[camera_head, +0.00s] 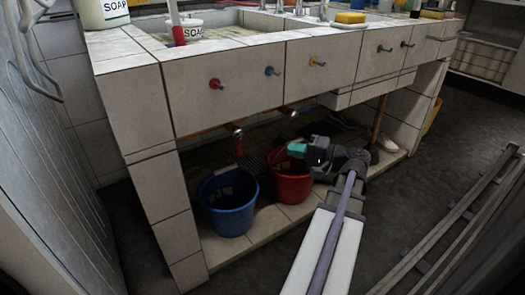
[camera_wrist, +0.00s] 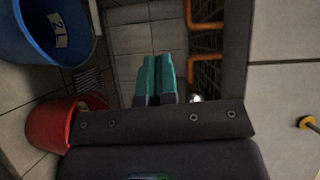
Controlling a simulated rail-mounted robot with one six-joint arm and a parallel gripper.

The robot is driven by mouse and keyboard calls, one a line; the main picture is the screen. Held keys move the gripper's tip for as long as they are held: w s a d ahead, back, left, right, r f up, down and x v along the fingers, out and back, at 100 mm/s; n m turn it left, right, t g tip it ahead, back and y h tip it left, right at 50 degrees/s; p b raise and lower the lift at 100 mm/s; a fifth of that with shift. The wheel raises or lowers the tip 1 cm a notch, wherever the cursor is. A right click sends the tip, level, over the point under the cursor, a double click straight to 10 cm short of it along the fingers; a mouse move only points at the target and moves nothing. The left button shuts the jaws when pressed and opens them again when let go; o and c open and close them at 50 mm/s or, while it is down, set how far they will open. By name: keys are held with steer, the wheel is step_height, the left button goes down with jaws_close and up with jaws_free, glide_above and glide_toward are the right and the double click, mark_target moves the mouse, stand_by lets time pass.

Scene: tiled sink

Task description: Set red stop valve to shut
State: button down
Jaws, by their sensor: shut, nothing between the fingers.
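A red handle (camera_head: 238,146) hangs below a metal fitting (camera_head: 238,132) under the sink, above the buckets; it looks like the red stop valve's lever. A red knob (camera_head: 216,84) with a dark stem is also on the tiled front. My gripper (camera_head: 297,149) is under the counter edge, to the right of the red handle and apart from it, above the red bucket. In the wrist view its teal fingers (camera_wrist: 155,78) are together and empty. I cannot make out the red handle in the wrist view.
A blue bucket (camera_head: 229,203) and a red bucket (camera_head: 291,180) stand on the tiled ledge below. A blue knob (camera_head: 271,71) and a yellow knob (camera_head: 317,63) stick out of the front. Orange pipes (camera_wrist: 206,25) run under the sink.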

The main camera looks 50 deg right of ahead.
steer(key=s+a+x, duration=0.1)
steer(key=a+x, duration=0.1)
steer(key=x, duration=1.1)
steer(key=shift+a+b, duration=0.3)
steer(key=shift+a, duration=0.05)
steer(key=shift+a, duration=0.1)
steer(key=shift+w+a, duration=0.1)
steer(key=shift+a, duration=0.25)
steer(key=w+d+v, duration=0.1)
steer(key=d+v, duration=0.2)
steer(key=v, duration=1)
steer(key=shift+f, duration=0.4)
